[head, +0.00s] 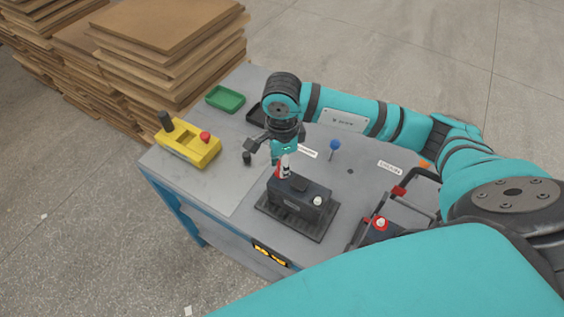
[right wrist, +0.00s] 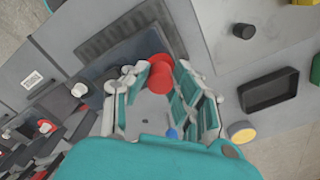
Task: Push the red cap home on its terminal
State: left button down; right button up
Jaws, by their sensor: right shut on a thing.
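The dark battery (head: 312,190) stands on a black ribbed mat (head: 318,235) on the grey bench. A white cap (head: 318,201) is on its near right terminal. My right gripper (head: 284,163) points down over the battery's far left end, shut on the red cap (head: 280,172). In the right wrist view the red cap (right wrist: 159,68) shows between the fingertips (right wrist: 155,75), close against the battery (right wrist: 120,55). The fingers hide the terminal, so I cannot tell how far down the cap sits. My left gripper is out of view.
A yellow control box (head: 188,148) with a red button and a green tray (head: 225,99) lie to the left. A black tray (right wrist: 270,92) and a black knob (head: 247,158) are near. A blue-headed pin (head: 335,147) stands behind; another battery with red caps (head: 381,223) is right.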

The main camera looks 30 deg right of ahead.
jog(key=shift+f+b, duration=0.45)
jog(key=shift+b, duration=0.05)
dwell(0.8)
jog(key=o, duration=0.9)
jog(key=shift+c, duration=0.2)
jog(key=shift+o, duration=0.4)
jog(key=o, duration=0.4)
jog(key=shift+r+p, duration=1.8)
jog(key=shift+r, duration=1.75)
